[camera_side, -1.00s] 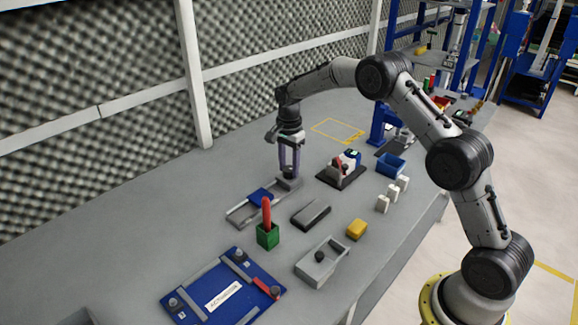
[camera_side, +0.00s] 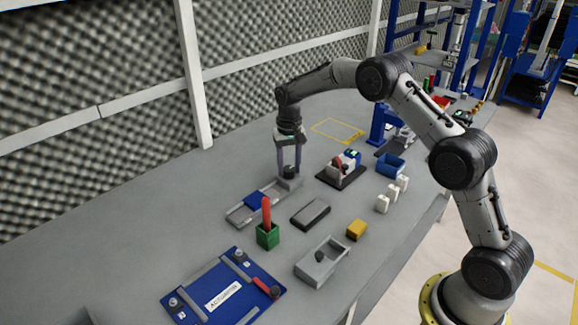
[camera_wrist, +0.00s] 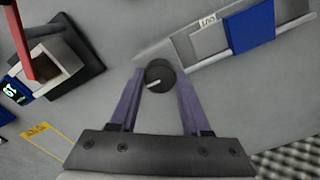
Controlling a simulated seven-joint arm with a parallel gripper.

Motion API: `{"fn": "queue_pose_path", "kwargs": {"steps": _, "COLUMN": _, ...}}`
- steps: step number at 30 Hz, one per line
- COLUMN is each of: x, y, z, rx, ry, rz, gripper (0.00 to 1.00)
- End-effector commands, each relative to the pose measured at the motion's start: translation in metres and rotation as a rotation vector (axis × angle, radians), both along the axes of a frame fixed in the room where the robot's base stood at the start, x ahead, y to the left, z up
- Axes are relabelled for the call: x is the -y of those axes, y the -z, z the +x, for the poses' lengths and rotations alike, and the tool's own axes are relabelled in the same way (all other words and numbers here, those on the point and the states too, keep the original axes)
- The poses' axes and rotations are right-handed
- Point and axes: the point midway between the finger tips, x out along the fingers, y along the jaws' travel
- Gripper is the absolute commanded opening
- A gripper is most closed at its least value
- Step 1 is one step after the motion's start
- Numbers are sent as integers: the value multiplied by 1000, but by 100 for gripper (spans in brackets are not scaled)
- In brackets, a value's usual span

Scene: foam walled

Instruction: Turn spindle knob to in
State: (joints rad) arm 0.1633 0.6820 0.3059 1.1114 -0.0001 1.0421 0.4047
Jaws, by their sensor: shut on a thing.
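The spindle knob (camera_wrist: 158,74) is a round dark knob with a pale mark, at the end of a grey linear slide (camera_side: 237,218). My gripper (camera_side: 289,172) points down over it, and its two purple fingers are shut on the knob from both sides. A blue carriage (camera_side: 254,200) sits on the slide's rails, apart from the knob. The carriage also shows at the upper right of the wrist view (camera_wrist: 248,30), beside a small white label (camera_wrist: 207,20) that I cannot read for sure. In the side view the fingers partly hide the knob.
A black-based fixture (camera_side: 340,175) stands right of the slide. A green holder (camera_side: 268,236) with a red-handled tool, a dark block (camera_side: 310,213) and a grey box (camera_side: 318,268) are in front. A blue board (camera_side: 200,275) lies at front left. The table left of the slide is clear.

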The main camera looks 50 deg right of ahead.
Motion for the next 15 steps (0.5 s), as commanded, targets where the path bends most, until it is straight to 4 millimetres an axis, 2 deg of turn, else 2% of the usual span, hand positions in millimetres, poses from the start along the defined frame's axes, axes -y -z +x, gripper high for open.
{"fn": "queue_pose_path", "kwargs": {"steps": 15, "x": 0, "y": -3, "z": 0, "rx": 3, "ry": -490, "rz": 1, "gripper": 0}}
